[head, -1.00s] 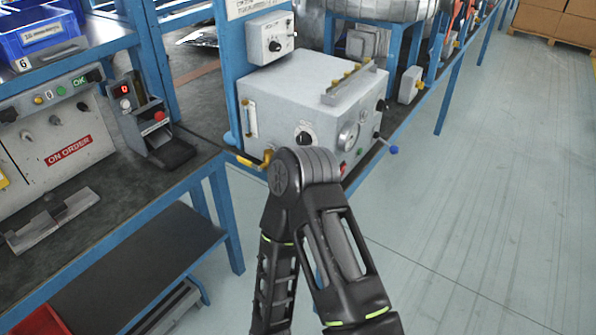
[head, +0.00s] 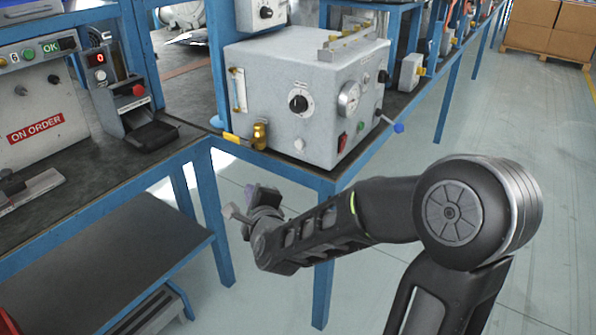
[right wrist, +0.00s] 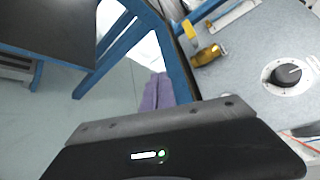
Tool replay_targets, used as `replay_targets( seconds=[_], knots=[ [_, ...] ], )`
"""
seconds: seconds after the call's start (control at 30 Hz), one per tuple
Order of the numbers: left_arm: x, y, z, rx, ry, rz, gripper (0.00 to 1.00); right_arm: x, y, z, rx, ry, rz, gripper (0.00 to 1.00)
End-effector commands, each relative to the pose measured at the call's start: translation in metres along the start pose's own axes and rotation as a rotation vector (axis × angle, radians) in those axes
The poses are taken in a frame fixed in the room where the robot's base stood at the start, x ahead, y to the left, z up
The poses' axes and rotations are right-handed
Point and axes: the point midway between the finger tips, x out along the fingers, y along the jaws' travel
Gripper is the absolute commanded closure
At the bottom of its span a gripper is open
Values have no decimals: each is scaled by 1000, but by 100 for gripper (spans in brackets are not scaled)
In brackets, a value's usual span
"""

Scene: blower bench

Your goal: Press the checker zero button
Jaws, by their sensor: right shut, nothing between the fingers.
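The checker (head: 120,100) appears to be the small grey stand on the left bench, with a red lit digit and a light button (head: 101,75) below it. A red button (head: 138,89) sits on its right side. I cannot read which button is the zero one. My right gripper (head: 262,196) is shut and empty, in front of the bench and below its top, to the right of and apart from the checker. Its purple-grey fingers also show in the right wrist view (right wrist: 157,92); the checker is not seen there. My left gripper is not in view.
A grey box machine (head: 300,90) with a dial, gauge and blue-tipped lever stands on the bench right of the checker. A brass fitting (head: 259,136) is at its near corner. An "ON ORDER" panel (head: 35,125) stands at left. Blue bench legs (head: 208,215) stand near my gripper.

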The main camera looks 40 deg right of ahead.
Motion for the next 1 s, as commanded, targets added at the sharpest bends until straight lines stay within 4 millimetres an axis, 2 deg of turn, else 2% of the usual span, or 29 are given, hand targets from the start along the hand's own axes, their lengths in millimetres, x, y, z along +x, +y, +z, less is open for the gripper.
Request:
replay_targets(
  seconds=[0.03, 0.1, 0.23, 0.77, 1.0],
  knots=[
    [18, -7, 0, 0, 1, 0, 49, -1, -14, -9, 81, 7, -73, 100],
    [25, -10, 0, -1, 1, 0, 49, -6, -37, -14, 176, 10, -143, 100],
    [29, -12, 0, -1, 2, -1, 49, -13, -60, -18, 270, 8, -211, 100],
    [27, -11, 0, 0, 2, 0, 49, -12, -66, -20, 284, 7, -218, 100],
    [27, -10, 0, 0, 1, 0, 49, 1, -77, -34, 284, 9, -219, 100]
  ],
)
